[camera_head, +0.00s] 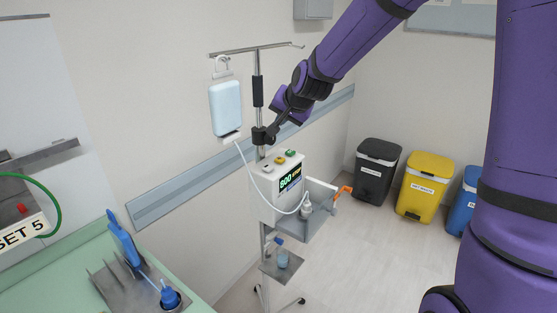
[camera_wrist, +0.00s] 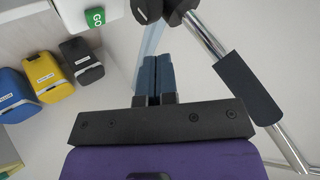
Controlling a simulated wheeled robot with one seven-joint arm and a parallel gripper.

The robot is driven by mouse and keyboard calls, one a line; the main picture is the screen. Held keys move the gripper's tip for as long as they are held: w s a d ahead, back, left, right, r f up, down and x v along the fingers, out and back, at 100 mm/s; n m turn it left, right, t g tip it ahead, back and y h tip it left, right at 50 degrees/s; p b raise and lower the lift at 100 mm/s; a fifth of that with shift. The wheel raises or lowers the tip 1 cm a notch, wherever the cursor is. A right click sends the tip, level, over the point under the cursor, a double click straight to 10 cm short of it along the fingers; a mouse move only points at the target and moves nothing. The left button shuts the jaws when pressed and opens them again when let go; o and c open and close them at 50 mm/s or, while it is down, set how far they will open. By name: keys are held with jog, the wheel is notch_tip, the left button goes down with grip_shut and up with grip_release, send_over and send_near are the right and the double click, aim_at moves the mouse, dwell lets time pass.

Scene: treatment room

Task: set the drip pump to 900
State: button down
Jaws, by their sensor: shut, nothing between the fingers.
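The drip pump (camera_head: 264,197) is a white box on the drip stand, with a dark display (camera_head: 289,180) showing a green 800 and small orange text. On its top are a green button (camera_head: 290,153), an orange-yellow button (camera_head: 280,159) and a small dark-marked button (camera_head: 267,168). In the wrist view the green button (camera_wrist: 95,17) reads GO at the upper left. My gripper (camera_head: 272,131) is above the pump, close to the pole; its fingers (camera_wrist: 155,62) are shut and empty. I cannot tell whether the gripper touches the pole.
The stand's pole (camera_head: 258,65) carries a pale blue drip bag (camera_head: 226,108) with a tube. A grey tray (camera_head: 311,221) hangs beside the pump. Black (camera_head: 375,176), yellow (camera_head: 424,188) and blue bins stand right. A green counter (camera_head: 75,262) with tools is lower left.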

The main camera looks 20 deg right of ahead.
aim_at(282, 159)
jog(key=shift+f, duration=0.1)
jog(key=shift+f, duration=4.3)
jog(key=shift+f, duration=0.15)
jog(key=shift+f, duration=0.25)
jog(key=shift+f, duration=0.45)
jog(key=shift+r, duration=0.9)
